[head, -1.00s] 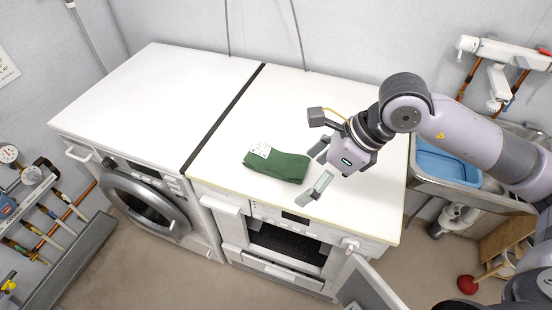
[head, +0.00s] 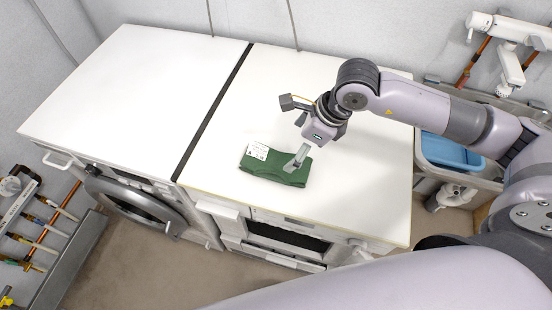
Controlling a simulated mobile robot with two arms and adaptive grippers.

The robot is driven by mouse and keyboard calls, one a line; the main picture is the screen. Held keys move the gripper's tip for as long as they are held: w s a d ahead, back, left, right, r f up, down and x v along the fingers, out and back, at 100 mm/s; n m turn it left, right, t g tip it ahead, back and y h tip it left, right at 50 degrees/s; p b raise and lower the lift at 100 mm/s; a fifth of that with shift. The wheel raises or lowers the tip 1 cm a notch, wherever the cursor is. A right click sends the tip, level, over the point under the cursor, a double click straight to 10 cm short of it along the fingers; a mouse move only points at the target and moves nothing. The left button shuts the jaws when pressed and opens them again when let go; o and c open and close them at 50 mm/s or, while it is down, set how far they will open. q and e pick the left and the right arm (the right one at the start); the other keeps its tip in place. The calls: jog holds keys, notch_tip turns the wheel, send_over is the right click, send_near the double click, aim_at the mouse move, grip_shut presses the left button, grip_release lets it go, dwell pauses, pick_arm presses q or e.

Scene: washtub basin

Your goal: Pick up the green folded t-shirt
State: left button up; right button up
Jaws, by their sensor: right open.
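The green folded t-shirt (head: 268,169) lies flat on the white top of the right-hand machine, near its front left. A white label with print shows at its upper left. My right gripper (head: 298,152) comes in from the right and is open, at the right end of the t-shirt. One finger shows in front of the t-shirt's right part; whether it touches the cloth I cannot tell. The other finger is mostly hidden by the gripper's body. My left gripper is not in view.
The white worktop (head: 360,190) is otherwise clear. A dark gap separates it from the white top (head: 140,90) of the washing machine at left. A basin with a blue tub (head: 450,152) stands at right. Pipes and valves are at far left.

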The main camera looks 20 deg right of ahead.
aim_at(279, 161)
jog(key=p+x, duration=0.1)
jog(key=x, duration=0.3)
jog(key=shift+w+a+f, duration=0.1)
jog(key=shift+w+f, duration=0.15)
jog(key=shift+p+x, duration=0.6)
jog(key=shift+x, duration=0.2)
jog(key=x, duration=0.1)
jog(key=p+x, duration=0.1)
jog(key=x, duration=0.1)
jog(key=shift+a+f, duration=0.25)
jog(key=shift+a, duration=0.05)
jog(key=shift+w+f+p, duration=0.1)
jog(key=shift+f+p, duration=0.2)
jog(key=shift+f, duration=0.05)
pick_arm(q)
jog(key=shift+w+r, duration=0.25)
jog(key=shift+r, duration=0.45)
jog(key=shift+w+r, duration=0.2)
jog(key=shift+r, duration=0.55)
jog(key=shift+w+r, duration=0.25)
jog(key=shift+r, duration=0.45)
pick_arm(e)
jog(key=c, duration=1.3)
